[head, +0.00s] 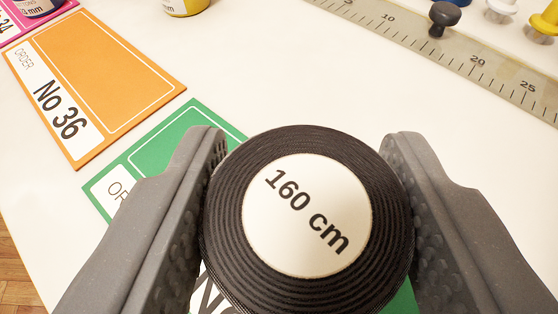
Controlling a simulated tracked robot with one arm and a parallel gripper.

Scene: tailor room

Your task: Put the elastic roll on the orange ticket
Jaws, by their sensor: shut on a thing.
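The elastic roll (307,216) is a black coil with a white round label reading "160 cm". My gripper (305,200) is shut on it, one grey finger on each side. The roll is in front of a green ticket (185,140) and hides much of it. Whether the roll touches the surface beneath cannot be told. The orange ticket (118,65), marked "ORDER No 36", lies flat at the upper left, apart from the roll. Its orange field shows bare.
The white table (290,70) is clear above the roll. A ruler (455,55) crosses the upper right, with a dark peg (440,18) on it and a yellow peg (546,18) beyond. The table edge is lower left.

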